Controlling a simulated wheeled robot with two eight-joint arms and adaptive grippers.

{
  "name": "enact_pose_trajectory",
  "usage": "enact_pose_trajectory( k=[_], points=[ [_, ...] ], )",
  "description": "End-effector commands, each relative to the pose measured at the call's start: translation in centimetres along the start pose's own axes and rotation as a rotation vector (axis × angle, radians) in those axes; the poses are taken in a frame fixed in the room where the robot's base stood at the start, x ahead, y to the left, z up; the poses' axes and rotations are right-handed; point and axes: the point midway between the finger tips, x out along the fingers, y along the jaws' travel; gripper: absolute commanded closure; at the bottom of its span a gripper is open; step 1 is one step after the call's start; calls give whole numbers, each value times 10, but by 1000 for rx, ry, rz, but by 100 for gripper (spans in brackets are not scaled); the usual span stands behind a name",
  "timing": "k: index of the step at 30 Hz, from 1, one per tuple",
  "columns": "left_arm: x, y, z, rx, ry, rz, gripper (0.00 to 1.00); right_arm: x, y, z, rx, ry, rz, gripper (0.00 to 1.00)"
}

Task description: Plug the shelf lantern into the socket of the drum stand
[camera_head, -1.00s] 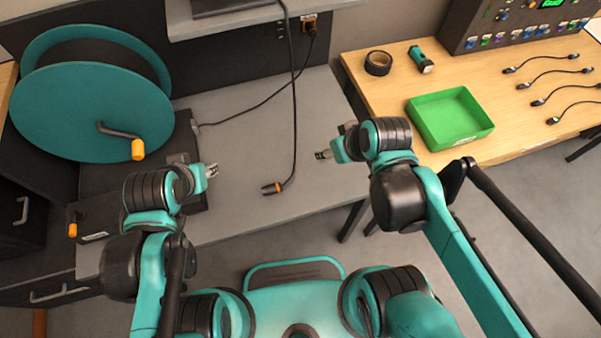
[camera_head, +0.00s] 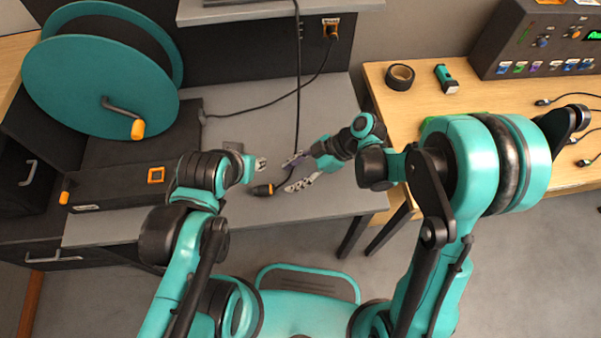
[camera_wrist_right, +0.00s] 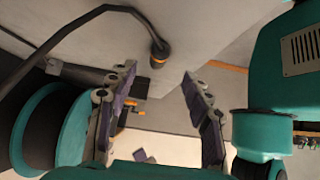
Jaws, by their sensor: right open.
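The lantern's black plug with an orange ring (camera_head: 262,190) lies on the grey bench, its cord running down from the shelf. The plug also shows in the right wrist view (camera_wrist_right: 159,52), beyond the fingertips. My right gripper (camera_head: 291,174) is open and empty, just right of the plug, its fingers either side of the cord area; contact cannot be told. My left gripper (camera_head: 262,164) is above the plug in the picture; its opening is too small to judge. The orange-framed socket (camera_head: 156,175) is on the dark drum stand (camera_head: 115,190). The lantern body is mostly out of frame.
The teal cable drum (camera_head: 100,85) with an orange-handled crank stands at left. A wall outlet (camera_head: 331,30) holds another cable, which runs to the stand. The wooden table (camera_head: 440,90) carries tape (camera_head: 400,77), a small torch (camera_head: 446,78) and a control console. My right arm hides most of the green tray.

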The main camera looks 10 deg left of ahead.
Motion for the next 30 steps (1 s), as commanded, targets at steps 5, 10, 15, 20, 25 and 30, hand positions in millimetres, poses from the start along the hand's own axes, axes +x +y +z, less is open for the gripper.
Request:
enact_pose_trajectory(
  k=[5,10,15,20,25,30],
  points=[
    [12,0,9,0,0,0,64,26,0,2,0,-2,-1,50],
    [24,0,17,0,0,0,64,53,0,3,1,-2,0,50],
    [35,0,25,0,0,0,64,72,0,3,2,-3,1,50],
    [39,0,28,0,0,0,64,80,0,2,3,-3,1,50],
    [39,0,28,0,0,0,64,82,0,1,3,-3,2,50],
    [39,0,28,0,0,0,64,82,0,0,3,-3,2,50]
  ],
)
